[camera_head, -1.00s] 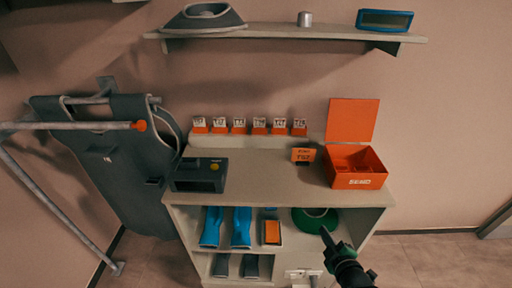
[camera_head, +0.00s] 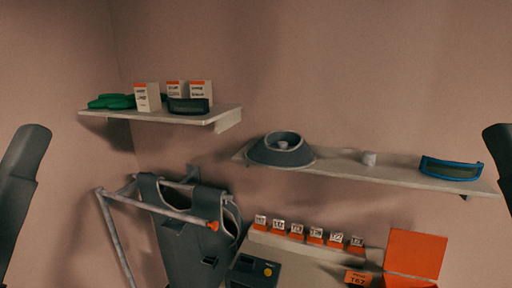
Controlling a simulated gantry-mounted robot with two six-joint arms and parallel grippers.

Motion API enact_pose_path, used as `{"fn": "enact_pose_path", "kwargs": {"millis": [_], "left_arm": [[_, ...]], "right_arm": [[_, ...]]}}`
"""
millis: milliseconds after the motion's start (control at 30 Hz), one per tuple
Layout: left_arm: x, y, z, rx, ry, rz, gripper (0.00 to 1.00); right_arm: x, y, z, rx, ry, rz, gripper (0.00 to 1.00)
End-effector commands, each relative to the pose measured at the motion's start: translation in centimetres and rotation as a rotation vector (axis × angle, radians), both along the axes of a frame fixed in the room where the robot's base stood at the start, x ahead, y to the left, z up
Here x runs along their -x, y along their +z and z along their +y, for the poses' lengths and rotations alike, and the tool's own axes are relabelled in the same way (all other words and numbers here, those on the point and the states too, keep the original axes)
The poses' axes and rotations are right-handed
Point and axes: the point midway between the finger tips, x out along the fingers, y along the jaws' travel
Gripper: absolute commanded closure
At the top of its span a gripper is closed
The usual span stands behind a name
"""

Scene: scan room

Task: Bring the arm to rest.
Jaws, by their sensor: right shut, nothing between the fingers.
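A dark part of my right arm (camera_head: 502,160) shows at the right edge of the head view, in front of the wall. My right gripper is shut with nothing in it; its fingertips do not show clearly. A dark link of my left arm (camera_head: 20,190) stands at the left edge. No left gripper fingers are in sight. Neither arm part visibly touches anything.
A grey apron (camera_head: 185,245) hangs on a metal rack (camera_head: 113,240). A long shelf (camera_head: 345,171) holds a grey collar (camera_head: 283,152) and a blue-framed visor (camera_head: 452,168). An upper-left shelf (camera_head: 200,118) carries boxes. Below are number tags (camera_head: 297,230) and an open orange box (camera_head: 413,255).

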Motion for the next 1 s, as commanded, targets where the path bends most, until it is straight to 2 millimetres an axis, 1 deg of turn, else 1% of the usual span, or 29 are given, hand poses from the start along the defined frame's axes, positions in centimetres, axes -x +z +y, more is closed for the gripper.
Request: {"fn": "enact_pose_path", "kwargs": {"millis": [33, 67, 100, 167, 200, 267, 300, 400, 433, 500, 533, 633, 867, 967, 1000], "left_arm": [[0.0, 5.4, 0.0, 0.000, 0.000, 0.001, 0.50], [0.0, 6.9, 0.0, 0.000, 0.000, 0.001, 0.50], [0.0, 8.9, 0.0, 0.000, 0.000, 0.001, 0.50], [0.0, 11.8, 0.0, 0.000, 0.000, 0.002, 0.50], [0.0, 13.8, 0.0, 0.000, 0.000, 0.002, 0.50], [0.0, 16.8, 0.0, 0.000, 0.000, 0.002, 0.50], [0.0, 18.6, 0.0, 0.000, 0.000, 0.002, 0.50], [0.0, 22.4, 0.0, 0.000, 0.000, 0.001, 0.50], [0.0, 23.2, 0.0, 0.000, 0.000, 0.002, 0.50], [0.0, 24.6, 0.0, 0.000, 0.000, 0.002, 0.50], [0.0, 24.9, 0.0, 0.000, 0.000, 0.002, 0.50], [0.0, 25.3, 0.0, 0.000, 0.000, 0.002, 0.50], [0.0, 24.8, 0.0, 0.000, 0.000, 0.003, 0.50], [0.0, 23.7, 0.0, 0.000, 0.000, 0.002, 0.50], [0.0, 22.8, 0.0, 0.000, 0.000, 0.002, 0.50]], "right_arm": [[0.0, 5.4, 0.0, 0.001, -0.001, 0.001, 1.00], [0.0, 6.9, 0.0, 0.001, -0.001, 0.001, 1.00], [-0.1, 8.9, 0.0, 0.001, -0.001, 0.002, 1.00], [-0.1, 11.8, 0.0, 0.001, -0.002, 0.002, 1.00], [-0.1, 13.8, 0.0, 0.001, -0.002, 0.002, 1.00], [-0.1, 16.7, 0.0, 0.001, -0.003, 0.003, 1.00], [-0.1, 18.6, 0.0, 0.001, -0.003, 0.003, 1.00], [-0.1, 22.3, 0.0, 0.002, -0.003, 0.004, 1.00], [-0.1, 23.1, 0.0, 0.002, -0.003, 0.004, 1.00], [-0.1, 24.5, 0.0, 0.002, -0.003, 0.004, 1.00], [-0.1, 24.9, 0.0, 0.002, -0.003, 0.004, 1.00], [-0.1, 25.3, 0.0, 0.002, -0.003, 0.004, 1.00], [-0.1, 24.8, 0.0, 0.002, -0.003, 0.004, 1.00], [-0.1, 23.6, 0.0, 0.002, -0.003, 0.004, 1.00], [-0.1, 22.7, 0.0, 0.002, -0.003, 0.004, 1.00]]}}
